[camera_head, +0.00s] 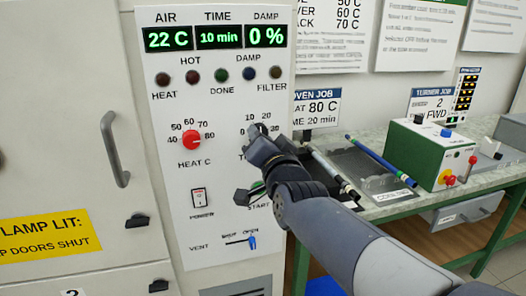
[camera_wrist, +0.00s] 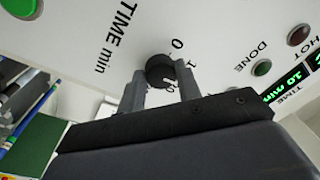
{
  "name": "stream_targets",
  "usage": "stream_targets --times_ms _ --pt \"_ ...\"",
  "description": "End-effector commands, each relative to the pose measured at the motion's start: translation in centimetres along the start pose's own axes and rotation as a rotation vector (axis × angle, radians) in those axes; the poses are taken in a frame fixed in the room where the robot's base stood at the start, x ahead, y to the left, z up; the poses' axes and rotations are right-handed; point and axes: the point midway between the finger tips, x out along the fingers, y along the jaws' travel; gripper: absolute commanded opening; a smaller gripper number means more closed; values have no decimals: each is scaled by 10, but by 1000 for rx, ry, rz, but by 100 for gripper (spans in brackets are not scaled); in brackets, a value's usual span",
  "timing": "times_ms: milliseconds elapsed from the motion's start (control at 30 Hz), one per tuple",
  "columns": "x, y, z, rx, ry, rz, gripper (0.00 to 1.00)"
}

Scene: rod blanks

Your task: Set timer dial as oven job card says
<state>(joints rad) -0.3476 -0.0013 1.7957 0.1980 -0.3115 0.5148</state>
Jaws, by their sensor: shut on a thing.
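The dark timer dial (camera_wrist: 158,68) sits on the white oven panel (camera_head: 221,226), beside the "TIME min" print in the wrist view. My gripper (camera_wrist: 161,88) is shut on the dial, one finger on each side. In the head view my gripper (camera_head: 262,143) covers most of the dial and its scale. The time display (camera_head: 219,37) reads 10 min. The oven job card (camera_head: 318,106) behind my gripper is partly hidden; it shows 80 C and 20 min.
A red heat knob (camera_head: 192,139), a power switch (camera_head: 198,198) and a blue vent slider (camera_head: 252,241) are on the same panel. A green START button (camera_wrist: 20,7) lies near my gripper. At right, a bench (camera_head: 400,205) holds a green turner box (camera_head: 428,153) and rods.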

Motion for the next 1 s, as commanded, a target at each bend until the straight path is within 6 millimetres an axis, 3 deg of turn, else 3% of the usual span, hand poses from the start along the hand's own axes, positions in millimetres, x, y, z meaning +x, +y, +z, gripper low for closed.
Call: stream_targets --times_ms 500,1000 --pt "0 -2 1 433 25 24 10" --pt "0 -4 0 596 35 34 10"
